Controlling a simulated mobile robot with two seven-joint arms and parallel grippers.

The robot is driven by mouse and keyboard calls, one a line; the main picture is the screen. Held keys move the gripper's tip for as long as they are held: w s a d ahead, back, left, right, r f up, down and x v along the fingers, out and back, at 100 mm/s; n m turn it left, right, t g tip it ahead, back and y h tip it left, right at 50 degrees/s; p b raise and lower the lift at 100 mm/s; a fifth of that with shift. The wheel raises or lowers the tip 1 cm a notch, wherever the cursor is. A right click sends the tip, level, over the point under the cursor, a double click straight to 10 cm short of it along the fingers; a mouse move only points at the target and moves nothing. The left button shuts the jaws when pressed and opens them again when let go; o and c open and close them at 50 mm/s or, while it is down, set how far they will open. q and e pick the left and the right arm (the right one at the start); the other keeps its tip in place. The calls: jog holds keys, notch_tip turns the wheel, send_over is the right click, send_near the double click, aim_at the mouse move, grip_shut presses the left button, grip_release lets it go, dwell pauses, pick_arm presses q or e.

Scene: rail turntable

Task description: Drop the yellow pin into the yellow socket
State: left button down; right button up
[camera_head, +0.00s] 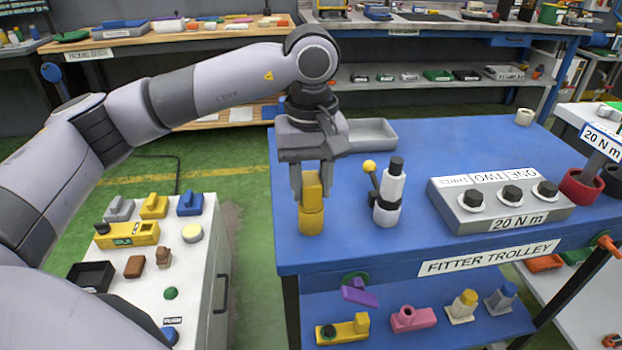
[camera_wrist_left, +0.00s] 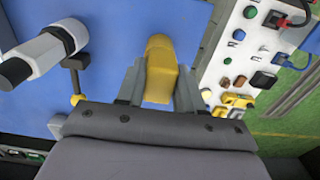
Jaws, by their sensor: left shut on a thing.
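My left gripper (camera_head: 311,180) points down over the near left part of the blue trolley top. It is shut on a yellow piece (camera_head: 312,190) with a blocky upper part. Directly below is a wider, round yellow part (camera_head: 311,222) at the trolley top. I cannot tell whether the two are one body or a pin in a socket. In the left wrist view the yellow piece (camera_wrist_left: 158,62) shows between the fingers (camera_wrist_left: 158,85). No separate yellow socket can be told for sure. My right gripper is not in view.
A white and black device with a yellow ball lever (camera_head: 388,195) stands close to the right of the gripper. A grey tray (camera_head: 372,134) lies behind. A grey "20 N m" block (camera_head: 500,205) is farther right. A white cabinet (camera_head: 205,265) with small parts stands at left.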

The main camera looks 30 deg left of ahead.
pick_arm(q)
jog(key=shift+f, duration=0.15)
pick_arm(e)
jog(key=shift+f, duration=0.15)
pick_arm(q)
jog(key=c, duration=0.6)
grip_release()
jog(key=shift+c, duration=0.2)
notch_tip(320, 180, up, 7)
jog(key=shift+r, duration=0.1)
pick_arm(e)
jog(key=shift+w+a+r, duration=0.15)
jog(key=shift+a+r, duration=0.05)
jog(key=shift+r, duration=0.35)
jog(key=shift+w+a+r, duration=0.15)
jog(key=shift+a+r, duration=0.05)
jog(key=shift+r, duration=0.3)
